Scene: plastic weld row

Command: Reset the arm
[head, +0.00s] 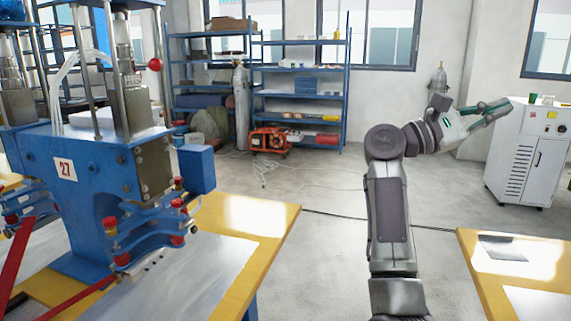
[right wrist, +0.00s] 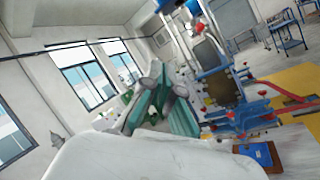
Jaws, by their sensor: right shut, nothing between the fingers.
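My right arm rises from the bottom of the head view, bends at the elbow and reaches to the right. My right gripper (head: 507,106) is at its end, in the air in front of a white cabinet. It is shut and empty. In the right wrist view the gripper's grey and green fingers (right wrist: 158,100) show in the middle, with nothing held between them. My left gripper is in neither view.
A blue welding press (head: 95,165) stands at the left on a yellow-edged table (head: 275,222). Another yellow-edged table (head: 478,275) is at the lower right. The white cabinet (head: 518,165) stands behind the gripper. Blue shelves (head: 345,90) line the back wall.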

